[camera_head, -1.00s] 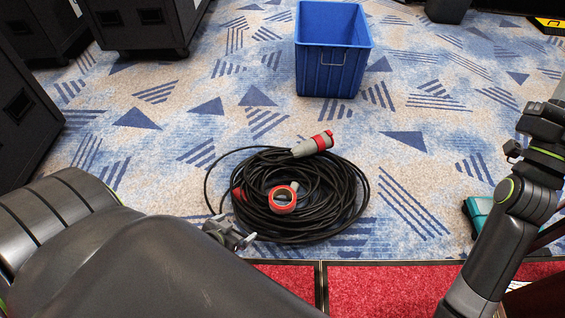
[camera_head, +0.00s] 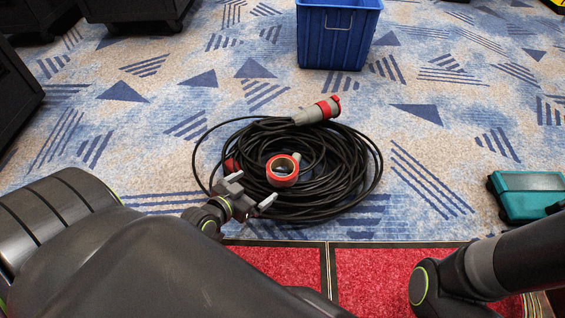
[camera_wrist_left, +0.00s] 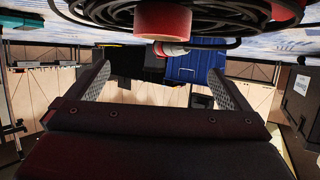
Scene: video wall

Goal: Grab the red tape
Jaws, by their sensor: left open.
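The red tape (camera_head: 282,181) is a small red roll with an open middle. It rests on the coil of black cable (camera_head: 345,196). My left gripper (camera_head: 252,190) is open and empty, close to the tape on its lower left, with its fingers spread towards it. In the left wrist view the tape (camera_wrist_left: 163,20) shows at the top centre, beyond the open fingertips of the left gripper (camera_wrist_left: 162,76). No contact with the tape shows. My right gripper is out of view; only my right arm shows at the lower right.
A red and grey cable plug (camera_head: 318,110) lies on the coil just behind the tape. A blue bin (camera_head: 336,40) stands farther back. A teal case (camera_head: 528,196) lies at right. Red carpet (camera_head: 385,285) runs along the front. Patterned floor is clear around the coil.

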